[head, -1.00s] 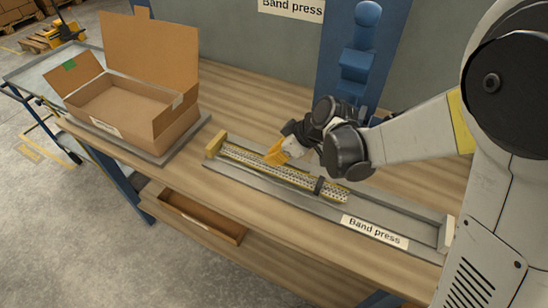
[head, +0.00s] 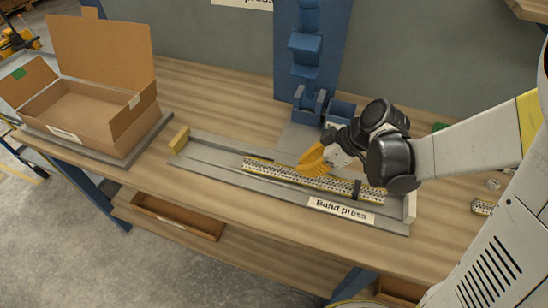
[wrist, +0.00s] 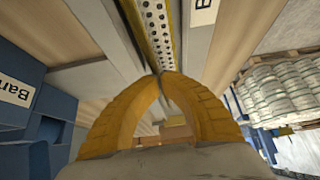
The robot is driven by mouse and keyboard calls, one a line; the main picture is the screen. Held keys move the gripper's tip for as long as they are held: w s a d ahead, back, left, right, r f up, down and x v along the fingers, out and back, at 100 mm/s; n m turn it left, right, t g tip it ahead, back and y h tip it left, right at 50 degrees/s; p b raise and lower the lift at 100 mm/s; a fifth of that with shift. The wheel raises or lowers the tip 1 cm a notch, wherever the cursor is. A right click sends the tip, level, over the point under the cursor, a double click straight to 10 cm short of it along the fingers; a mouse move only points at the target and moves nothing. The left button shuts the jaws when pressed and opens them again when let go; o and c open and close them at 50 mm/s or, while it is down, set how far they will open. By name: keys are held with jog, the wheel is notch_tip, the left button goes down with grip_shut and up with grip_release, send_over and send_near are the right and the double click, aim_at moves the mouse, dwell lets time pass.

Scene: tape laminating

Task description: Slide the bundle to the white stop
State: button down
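In the wrist view, the fingertips (wrist: 166,76) close together at the bundle (wrist: 156,32); the exact contact is partly hidden.
A yellow block (head: 179,140) stands at the channel's left end, with empty channel beside it. An open cardboard box (head: 85,110) is on the left. A short perforated piece (head: 483,207) lies at the right.

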jog(key=d, duration=0.1)
jog(key=s+d, duration=0.1)
jog(key=d, duration=0.2)
jog(key=shift+s+d, duration=0.15)
jog(key=shift+s, duration=0.15)
jog(key=shift+w+r+p, duration=0.1)
jog(key=shift+r+p, duration=0.45)
jog(key=shift+r, duration=0.2)
jog(key=shift+f, duration=0.15)
jog(key=p, duration=0.2)
send_over(356, 190)
jog(key=d, duration=0.2)
jog(key=shift+s+a, duration=0.1)
jog(key=shift+s, duration=0.2)
